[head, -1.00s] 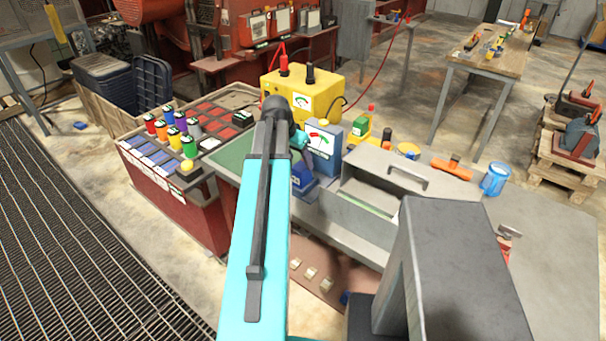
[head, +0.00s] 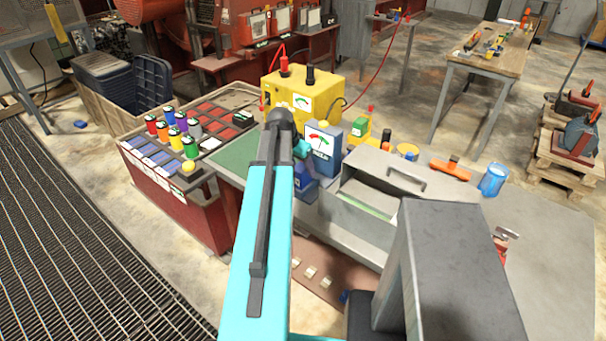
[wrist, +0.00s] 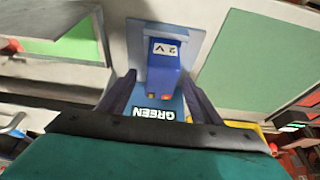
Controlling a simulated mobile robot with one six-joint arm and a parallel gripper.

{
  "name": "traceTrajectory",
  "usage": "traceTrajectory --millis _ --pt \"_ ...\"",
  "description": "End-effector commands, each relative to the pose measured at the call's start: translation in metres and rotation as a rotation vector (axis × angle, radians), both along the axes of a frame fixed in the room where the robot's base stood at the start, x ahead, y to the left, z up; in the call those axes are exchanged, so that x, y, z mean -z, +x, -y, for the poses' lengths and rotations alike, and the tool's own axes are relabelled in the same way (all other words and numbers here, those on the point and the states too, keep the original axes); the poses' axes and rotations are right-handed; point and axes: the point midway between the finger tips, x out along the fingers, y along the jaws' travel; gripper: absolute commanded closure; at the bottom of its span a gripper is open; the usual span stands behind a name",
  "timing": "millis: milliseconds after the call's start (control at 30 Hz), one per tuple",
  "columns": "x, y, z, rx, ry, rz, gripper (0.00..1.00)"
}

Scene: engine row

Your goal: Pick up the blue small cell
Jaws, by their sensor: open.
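A small blue cell (wrist: 164,68) with a white "2 V" label stands on a grey-blue plate (wrist: 146,32) in the wrist view. My gripper (wrist: 159,82) is open, with one dark finger on each side of the cell's near part. I cannot tell whether either finger touches it. In the head view, a blue block (head: 303,182) that looks like the cell or its stand shows just right of my arm, beside a dial meter (head: 322,141). My arm hides most of my gripper there.
A grey metal box with a handle (head: 360,205) stands close right of the meter. A yellow unit (head: 285,100) with red and black terminals is behind. A red cabinet (head: 185,208) with colored cells is left. A green mat (head: 236,160) is bare.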

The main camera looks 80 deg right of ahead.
Motion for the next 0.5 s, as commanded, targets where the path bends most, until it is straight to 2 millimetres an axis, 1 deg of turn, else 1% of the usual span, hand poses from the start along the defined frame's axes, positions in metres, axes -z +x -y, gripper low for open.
traceTrajectory --millis 200,500 --pt "0.016 -0.004 0.006 0.000 0.001 0.000 0.41" --pt "0.021 -0.005 0.007 0.001 0.000 0.000 0.41"
